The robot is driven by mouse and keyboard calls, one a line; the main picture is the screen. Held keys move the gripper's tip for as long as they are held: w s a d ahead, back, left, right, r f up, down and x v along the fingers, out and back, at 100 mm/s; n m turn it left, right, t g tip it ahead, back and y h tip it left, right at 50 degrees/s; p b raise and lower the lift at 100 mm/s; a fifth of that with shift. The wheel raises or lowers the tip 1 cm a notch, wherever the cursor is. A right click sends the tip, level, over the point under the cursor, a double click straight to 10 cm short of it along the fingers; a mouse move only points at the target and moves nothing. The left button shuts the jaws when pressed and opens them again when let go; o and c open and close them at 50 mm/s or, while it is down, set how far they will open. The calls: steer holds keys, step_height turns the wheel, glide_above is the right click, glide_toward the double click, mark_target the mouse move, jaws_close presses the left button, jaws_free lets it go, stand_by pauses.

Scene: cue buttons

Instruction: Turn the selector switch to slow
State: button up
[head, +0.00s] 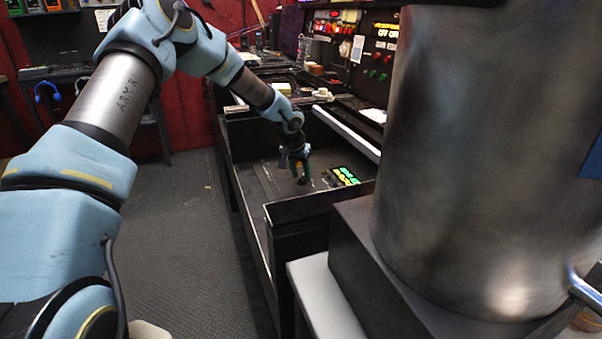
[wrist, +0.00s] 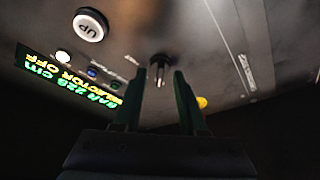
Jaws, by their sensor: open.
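The selector switch (wrist: 158,68) shows in the wrist view as a small dark knob with a pale pointer, standing out from a grey panel (wrist: 200,45). My gripper (wrist: 160,80) is open, with one dark green finger on each side of the knob. Contact between fingers and knob cannot be told. A lit display (wrist: 68,78), upside down in this view, seems to read "BAR 228 cm" and "SELECTOR OFF". In the head view my gripper (head: 303,172) is low over the desk panel (head: 270,180), beside the lit display (head: 342,176); the knob cannot be made out there.
A white UP button (wrist: 91,25), a small white round part (wrist: 63,57) and a yellow part (wrist: 202,102) are on the panel near my fingers. A long pale slot (wrist: 243,72) lies to the right. The desk's raised black edge (head: 310,203) surrounds the panel.

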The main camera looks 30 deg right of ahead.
jaws_close()
stand_by(0.3)
steer(key=shift+r+p, duration=0.15)
steer(key=shift+p, duration=0.2)
steer(key=shift+w+a+r+m+g+h+p, duration=0.15)
steer(key=shift+m+g+h+p, duration=0.15)
steer(key=shift+m+p, duration=0.8)
steer(key=shift+m+g+p, duration=0.4)
steer(key=shift+m+p, duration=0.3)
steer(key=shift+p, duration=0.2)
steer(key=m, duration=0.2)
steer(key=m+g+p, duration=0.1)
steer(key=shift+w+f+h, duration=0.15)
steer(key=shift+f+h, duration=0.1)
steer(key=shift+h, duration=0.05)
steer(key=shift+w+m+g, duration=0.1)
steer(key=shift+m+g, duration=0.3)
steer(key=shift+m, duration=0.7)
